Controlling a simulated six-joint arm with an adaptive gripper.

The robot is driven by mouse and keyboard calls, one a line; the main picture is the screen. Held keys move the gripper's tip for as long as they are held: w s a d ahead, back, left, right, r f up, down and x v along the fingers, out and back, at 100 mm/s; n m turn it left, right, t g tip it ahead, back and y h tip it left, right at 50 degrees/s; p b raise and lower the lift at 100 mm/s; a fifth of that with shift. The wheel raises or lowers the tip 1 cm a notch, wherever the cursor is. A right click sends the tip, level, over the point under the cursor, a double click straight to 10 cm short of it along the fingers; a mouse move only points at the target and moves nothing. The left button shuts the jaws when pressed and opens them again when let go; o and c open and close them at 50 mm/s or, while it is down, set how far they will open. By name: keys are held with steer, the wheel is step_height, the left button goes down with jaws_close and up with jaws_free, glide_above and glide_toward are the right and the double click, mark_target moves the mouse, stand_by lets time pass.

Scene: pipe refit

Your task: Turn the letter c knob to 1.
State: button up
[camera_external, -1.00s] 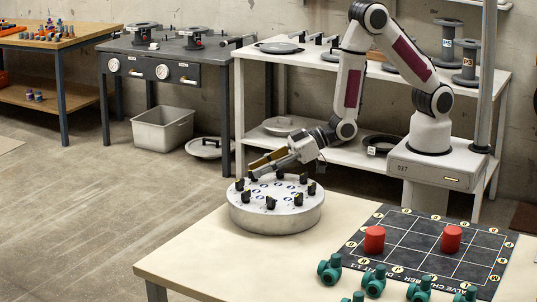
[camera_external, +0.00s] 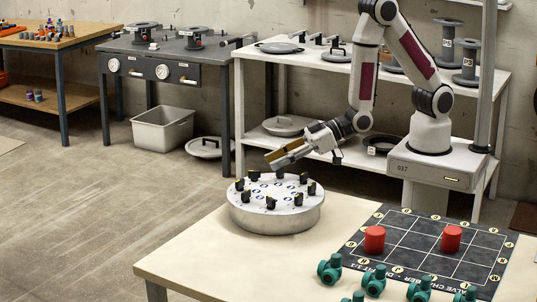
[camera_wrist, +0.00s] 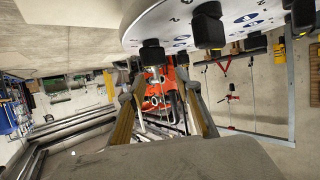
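A round silver drum (camera_external: 276,220) stands on the pale table, with several black knobs around its top rim and blue-and-white marks inside the ring. One black knob stands at the front (camera_external: 270,203). The letters are too small to read, so I cannot tell which knob is letter c. My gripper (camera_external: 270,162) is above the back of the drum, tilted down to the left, clear of the knobs. In the wrist view, its two fingers (camera_wrist: 162,78) are apart with nothing between them. The drum's edge (camera_wrist: 135,15) and a black knob (camera_wrist: 152,53) show beyond the fingertips.
A dark charted mat (camera_external: 418,260) with two red cylinders (camera_external: 374,239) lies to the right on the table. Several green valves (camera_external: 330,269) stand in front of it. The table left and front of the drum is clear. A white shelf (camera_external: 300,150) stands behind.

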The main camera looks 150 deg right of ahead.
steer(key=w+d+r+n+t+y, duration=0.25)
steer(key=w+r+t, duration=0.2)
steer(key=w, duration=0.35)
steer(key=w+d+r+n+t+y, duration=0.1)
steer(key=w+r+n+t+y, duration=0.35)
steer(key=w, duration=0.35)
steer(key=n+g+y, duration=0.9)
steer(key=n+y, duration=0.2)
steer(key=y, duration=0.1)
glide_toward(254, 171)
steer(key=a, duration=0.1)
steer(key=shift+w+a+f, duration=0.1)
steer(key=shift+w+f, duration=0.4)
steer(key=shift+w+a, duration=0.1)
steer(key=shift+x, duration=3.8)
steer(key=c, duration=1.1)
